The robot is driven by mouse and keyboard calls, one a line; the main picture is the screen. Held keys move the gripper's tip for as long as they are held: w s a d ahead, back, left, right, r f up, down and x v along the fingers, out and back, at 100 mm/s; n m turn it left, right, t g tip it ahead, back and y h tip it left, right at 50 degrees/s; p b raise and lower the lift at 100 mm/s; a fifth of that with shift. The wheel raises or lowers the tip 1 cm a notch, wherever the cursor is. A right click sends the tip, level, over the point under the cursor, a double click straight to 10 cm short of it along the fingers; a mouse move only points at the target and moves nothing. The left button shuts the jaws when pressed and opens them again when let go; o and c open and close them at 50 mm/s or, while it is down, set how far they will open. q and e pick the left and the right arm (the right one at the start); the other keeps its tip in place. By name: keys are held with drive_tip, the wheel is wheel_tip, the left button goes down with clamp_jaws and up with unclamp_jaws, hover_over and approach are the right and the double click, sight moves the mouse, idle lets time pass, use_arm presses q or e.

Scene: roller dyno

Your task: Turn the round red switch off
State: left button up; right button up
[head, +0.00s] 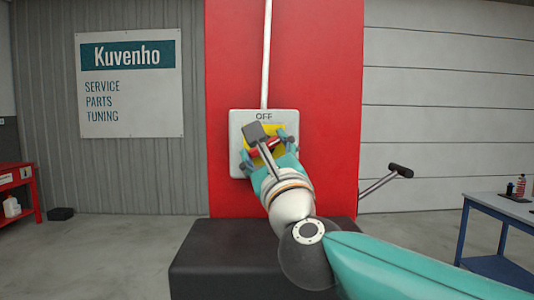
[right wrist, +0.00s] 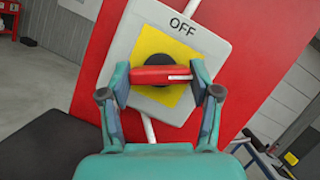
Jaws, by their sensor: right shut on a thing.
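The round red switch (right wrist: 150,74) has a red bar handle over a dark hub, on a yellow square (right wrist: 153,43). It sits on a pale box (right wrist: 122,40) with the word OFF (right wrist: 182,24) above it. In the right wrist view the bar lies nearly level across the picture, its white mark at the right end, not towards OFF. My right gripper (right wrist: 160,80) is shut on the bar, one finger at each end. In the head view my right gripper (head: 267,150) hides much of the switch (head: 262,148). My left gripper is not in view.
The box is on a red panel (head: 315,90), with a pale conduit (head: 266,50) running up. A dark block (head: 205,255) stands below. A bar with a black grip (head: 400,170) juts out right. A blue table (head: 490,210) and a red cart (head: 20,185) stand at the sides.

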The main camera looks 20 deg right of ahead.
drive_tip(key=n+y+p, duration=0.1)
drive_tip(key=n, duration=0.2)
drive_tip(key=n+g+y+p, duration=0.1)
drive_tip(key=n+y+p, duration=0.1)
drive_tip(key=n, duration=0.2)
drive_tip(key=shift+r+g+p, duration=0.2)
drive_tip(key=shift+g+p, duration=0.1)
drive_tip(key=n, duration=0.2)
drive_tip(key=shift+f+n+g+y, duration=0.1)
drive_tip(key=shift+n+g+y, duration=0.2)
drive_tip(key=shift+g+y, duration=0.1)
drive_tip(key=n+g, duration=0.1)
drive_tip(key=n, duration=0.2)
drive_tip(key=shift+p, duration=0.3)
drive_tip(key=shift+f+n+g, duration=0.1)
drive_tip(key=shift+n+g, duration=0.3)
drive_tip(key=shift+n, duration=0.2)
drive_tip(key=shift+f, duration=0.1)
drive_tip(key=o, duration=1.1)
drive_tip(key=shift+a, duration=0.1)
drive_tip(key=shift+o, duration=0.2)
drive_tip(key=shift+s+r, duration=0.1)
drive_tip(key=shift+r, duration=0.1)
